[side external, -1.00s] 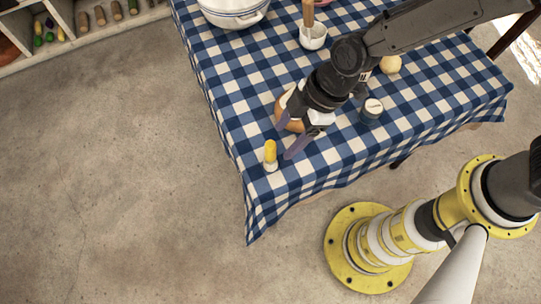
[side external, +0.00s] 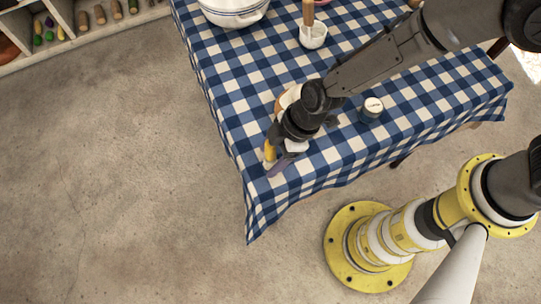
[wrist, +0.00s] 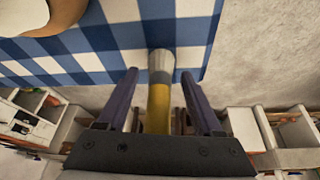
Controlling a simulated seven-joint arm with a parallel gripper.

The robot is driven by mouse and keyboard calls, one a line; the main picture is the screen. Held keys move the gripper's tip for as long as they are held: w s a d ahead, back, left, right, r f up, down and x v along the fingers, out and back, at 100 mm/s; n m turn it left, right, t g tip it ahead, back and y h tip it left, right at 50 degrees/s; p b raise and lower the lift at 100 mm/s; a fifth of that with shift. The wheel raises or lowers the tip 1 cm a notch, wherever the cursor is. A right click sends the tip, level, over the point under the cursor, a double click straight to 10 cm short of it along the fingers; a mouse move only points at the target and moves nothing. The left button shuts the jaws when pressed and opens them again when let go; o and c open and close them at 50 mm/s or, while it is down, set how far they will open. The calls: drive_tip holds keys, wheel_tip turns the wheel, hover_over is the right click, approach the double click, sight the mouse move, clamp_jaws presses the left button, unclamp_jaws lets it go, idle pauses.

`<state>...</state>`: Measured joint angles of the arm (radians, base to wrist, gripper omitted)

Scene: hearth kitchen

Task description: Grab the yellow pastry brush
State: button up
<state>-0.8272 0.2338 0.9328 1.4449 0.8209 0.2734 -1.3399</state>
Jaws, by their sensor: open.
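The yellow pastry brush (side external: 268,151) stands near the table's left front edge, partly hidden by my gripper in the side view. In the wrist view the brush (wrist: 158,108) shows a yellow part and a pale grey end, lying between my two fingers. My gripper (side external: 277,162) is open around it. In the wrist view a gap shows between the brush and each finger of my gripper (wrist: 160,90).
The table has a blue and white checked cloth (side external: 240,95). A brown and white rounded thing (side external: 287,97) sits just behind my gripper. A lidded jar (side external: 371,109), a white cup with a wooden handle (side external: 313,37) and a white pot (side external: 235,12) stand farther off.

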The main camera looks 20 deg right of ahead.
clamp_jaws()
drive_tip(key=shift+r, duration=0.1)
idle(0.3)
